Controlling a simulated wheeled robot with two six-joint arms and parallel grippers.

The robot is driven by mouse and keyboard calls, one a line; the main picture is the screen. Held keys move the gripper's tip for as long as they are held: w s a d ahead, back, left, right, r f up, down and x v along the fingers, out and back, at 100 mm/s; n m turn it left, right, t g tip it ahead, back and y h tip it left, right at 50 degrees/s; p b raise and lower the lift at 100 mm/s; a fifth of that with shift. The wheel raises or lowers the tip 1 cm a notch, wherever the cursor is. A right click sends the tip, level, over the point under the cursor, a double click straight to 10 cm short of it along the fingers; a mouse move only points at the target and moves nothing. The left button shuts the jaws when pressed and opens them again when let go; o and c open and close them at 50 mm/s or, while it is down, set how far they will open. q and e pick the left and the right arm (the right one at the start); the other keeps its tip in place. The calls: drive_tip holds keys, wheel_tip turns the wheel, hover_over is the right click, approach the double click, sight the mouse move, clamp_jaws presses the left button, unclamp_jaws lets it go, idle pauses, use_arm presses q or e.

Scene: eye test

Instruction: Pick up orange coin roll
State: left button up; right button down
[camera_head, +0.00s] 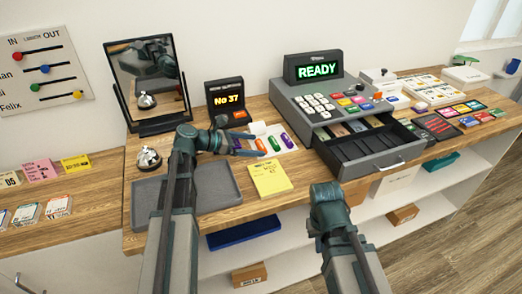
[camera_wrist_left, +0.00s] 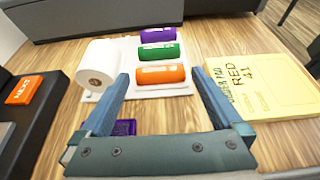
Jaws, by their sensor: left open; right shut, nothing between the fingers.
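The orange coin roll (camera_head: 261,145) lies on a white mat (camera_head: 283,131) beside a green roll (camera_head: 274,143) and a purple roll (camera_head: 287,139). My left gripper (camera_head: 229,143) is open, just left of the orange roll. In the left wrist view, the orange roll (camera_wrist_left: 161,75) lies crosswise at the fingertips (camera_wrist_left: 160,72), with green (camera_wrist_left: 155,54) and purple (camera_wrist_left: 157,35) rolls beyond it. Nothing is held; whether the fingers touch the orange roll is unclear. My right gripper (camera_head: 330,192) is shut and empty in front of the counter, its fingertips hard to make out.
A white paper roll (camera_wrist_left: 97,65) stands close to the left finger. A yellow pad (camera_head: 270,178) lies in front of the mat. The open cash drawer (camera_head: 376,161) is to the right. A grey tray (camera_head: 226,189) and bell (camera_head: 148,159) are to the left.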

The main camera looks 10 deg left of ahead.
use_arm(q)
drive_tip(key=shift+x, duration=0.8)
drive_tip(key=shift+c, duration=0.3)
drive_tip(key=c, duration=1.3)
drive_tip(key=shift+r, duration=0.15)
